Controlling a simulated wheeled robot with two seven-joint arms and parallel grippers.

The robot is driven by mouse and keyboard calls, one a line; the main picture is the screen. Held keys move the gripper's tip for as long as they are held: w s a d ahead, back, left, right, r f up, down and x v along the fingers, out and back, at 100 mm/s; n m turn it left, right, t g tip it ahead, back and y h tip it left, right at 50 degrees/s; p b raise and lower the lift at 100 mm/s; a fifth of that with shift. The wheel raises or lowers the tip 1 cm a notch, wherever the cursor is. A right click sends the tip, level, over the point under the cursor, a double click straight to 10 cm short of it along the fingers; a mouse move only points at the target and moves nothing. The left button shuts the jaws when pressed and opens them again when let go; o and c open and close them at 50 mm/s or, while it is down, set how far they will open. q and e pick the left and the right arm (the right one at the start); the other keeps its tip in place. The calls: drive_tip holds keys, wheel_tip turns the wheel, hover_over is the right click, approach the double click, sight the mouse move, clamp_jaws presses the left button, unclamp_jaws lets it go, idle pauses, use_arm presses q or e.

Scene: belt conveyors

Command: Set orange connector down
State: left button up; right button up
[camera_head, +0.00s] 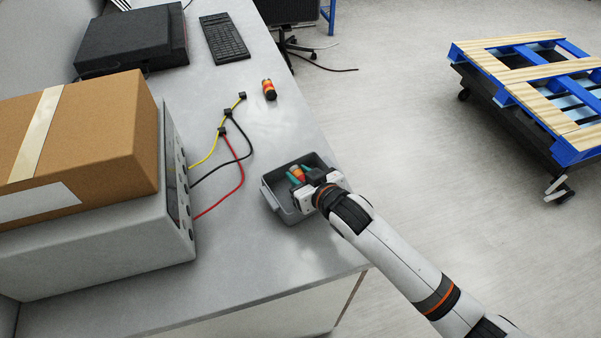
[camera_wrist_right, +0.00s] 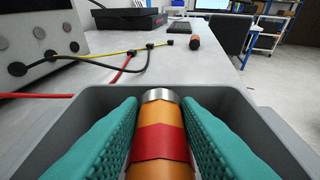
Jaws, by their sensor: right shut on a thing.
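The orange connector (camera_wrist_right: 161,128) has a red band and a silver end. My right gripper (camera_head: 299,176) is shut on it, with teal finger pads on both sides of it in the wrist view (camera_wrist_right: 160,140). The gripper and the connector are inside the grey bin (camera_head: 283,207) near the table's right edge. The bin's rim also shows in the wrist view (camera_wrist_right: 75,115). I cannot tell whether the connector touches the bin's floor. My left gripper is not in view.
Yellow, black and red cables (camera_head: 240,170) run from a grey device (camera_head: 110,240) under a cardboard box (camera_head: 85,130). A keyboard (camera_head: 224,38) lies at the back.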

drive_tip(key=shift+f+b, duration=0.3)
drive_tip(key=shift+f, duration=0.3)
drive_tip(key=o, duration=1)
drive_tip(key=shift+c, duration=0.2)
drive_tip(key=shift+r, duration=0.4)
drive_tip(key=shift+s+d+r+p, duration=0.15)
drive_tip(key=shift+r+p, duration=0.15)
drive_tip(key=b+v, duration=0.2)
drive_tip(key=v, duration=0.9)
drive_tip(key=shift+s, duration=0.25)
drive_tip(key=shift+d+r, duration=0.15)
